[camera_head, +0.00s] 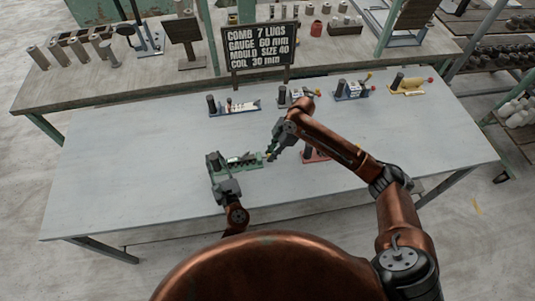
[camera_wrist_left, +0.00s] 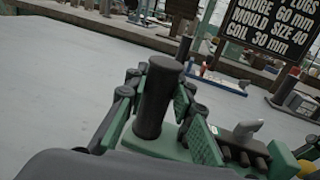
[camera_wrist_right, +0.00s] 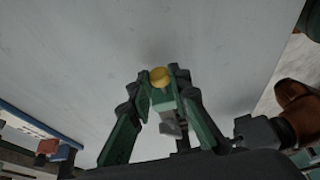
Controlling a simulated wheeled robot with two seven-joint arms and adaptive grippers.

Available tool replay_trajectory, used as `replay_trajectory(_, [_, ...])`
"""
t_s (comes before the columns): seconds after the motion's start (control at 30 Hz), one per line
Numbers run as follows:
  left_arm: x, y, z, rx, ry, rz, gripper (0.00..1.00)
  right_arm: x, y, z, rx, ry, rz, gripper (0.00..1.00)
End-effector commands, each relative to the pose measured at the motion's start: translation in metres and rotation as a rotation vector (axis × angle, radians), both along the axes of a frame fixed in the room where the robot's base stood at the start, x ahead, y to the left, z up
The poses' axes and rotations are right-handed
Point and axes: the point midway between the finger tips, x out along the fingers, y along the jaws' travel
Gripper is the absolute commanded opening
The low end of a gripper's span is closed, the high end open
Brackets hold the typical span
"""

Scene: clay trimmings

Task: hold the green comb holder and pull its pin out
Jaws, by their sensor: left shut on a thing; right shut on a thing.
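The green comb holder (camera_head: 242,161) lies on the grey table, with a black upright post, dark teeth and a grey lever. It also shows in the left wrist view (camera_wrist_left: 283,160). My left gripper (camera_head: 215,163) is shut on the black post (camera_wrist_left: 158,98), its green pads on both sides. My right gripper (camera_head: 271,152) is at the holder's right end, shut on the pin, whose yellow knob (camera_wrist_right: 159,76) shows between the fingertips. The knob also shows in the left wrist view (camera_wrist_left: 307,168). How far the pin sits in the holder cannot be told.
A red holder (camera_head: 316,155) stands right of my right gripper, partly behind my arm. A blue-and-white holder (camera_head: 234,106), another blue one (camera_head: 352,91) and a yellow one (camera_head: 408,86) stand along the back. A black sign (camera_head: 259,47) stands behind. The table's left side is clear.

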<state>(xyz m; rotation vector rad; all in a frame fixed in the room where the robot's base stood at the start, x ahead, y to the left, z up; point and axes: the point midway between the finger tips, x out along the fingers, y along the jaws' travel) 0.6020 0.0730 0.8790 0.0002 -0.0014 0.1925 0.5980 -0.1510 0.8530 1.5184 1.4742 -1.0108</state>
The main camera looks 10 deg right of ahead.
Motion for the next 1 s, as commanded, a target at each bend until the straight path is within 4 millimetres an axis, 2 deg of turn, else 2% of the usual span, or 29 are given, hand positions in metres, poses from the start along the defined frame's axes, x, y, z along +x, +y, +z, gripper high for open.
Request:
replay_trajectory(0.07, [-0.001, 0.004, -0.006, 0.000, 0.009, 0.006, 0.00, 0.001, -0.011, 0.000, -0.004, -0.002, -0.004, 0.00])
replay_trajectory(0.3, [-0.001, 0.005, -0.006, 0.001, 0.009, 0.008, 0.00, 0.001, -0.012, 0.000, -0.005, -0.002, -0.004, 0.00])
replay_trajectory(0.33, [-0.001, 0.005, -0.006, 0.001, 0.009, 0.009, 0.00, 0.001, -0.012, 0.000, -0.006, -0.002, -0.004, 0.20])
replay_trajectory(0.57, [-0.001, 0.004, -0.006, 0.001, 0.009, 0.007, 0.00, 0.001, -0.010, 0.000, -0.003, -0.002, -0.003, 0.35])
replay_trajectory(0.87, [-0.001, 0.003, -0.006, 0.001, 0.010, 0.004, 0.00, 0.000, -0.010, 0.001, -0.002, -0.001, -0.002, 0.36])
replay_trajectory(1.0, [-0.001, 0.002, -0.006, 0.000, 0.010, 0.002, 0.00, 0.001, -0.014, 0.013, -0.001, -0.004, -0.002, 0.36])
